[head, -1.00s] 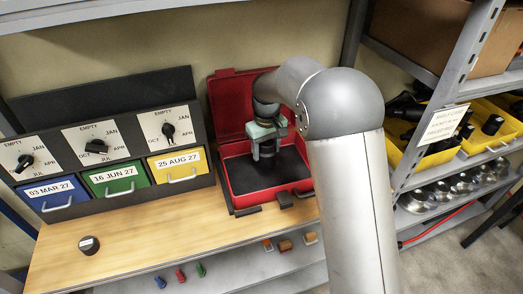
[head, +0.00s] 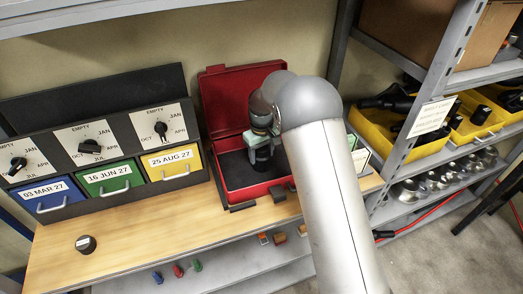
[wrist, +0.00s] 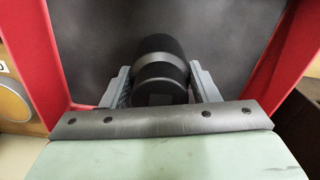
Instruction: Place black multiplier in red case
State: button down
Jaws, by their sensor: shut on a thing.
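The black multiplier (wrist: 160,62) is a dark, stepped cylinder between the fingers in the wrist view. My gripper (wrist: 162,88) is shut on it. In the head view the multiplier (head: 261,160) hangs upright below my gripper (head: 262,148), over the inside of the red case. The red case (head: 221,178) stands open on the bench, its lid (head: 224,104) tipped back and its floor dark. Red case walls (wrist: 42,55) run along both sides in the wrist view. I cannot tell whether the multiplier touches the case floor. My arm hides the case's right side.
A dial rack with a blue drawer (head: 49,200), a green drawer (head: 108,178) and a yellow drawer (head: 173,163) stands left of the case. A small dark round piece (head: 86,244) lies on the bench (head: 150,232). Shelving with yellow bins (head: 375,122) stands at right.

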jog(key=shift+f, duration=0.1)
jog(key=c, duration=0.5)
grip_release()
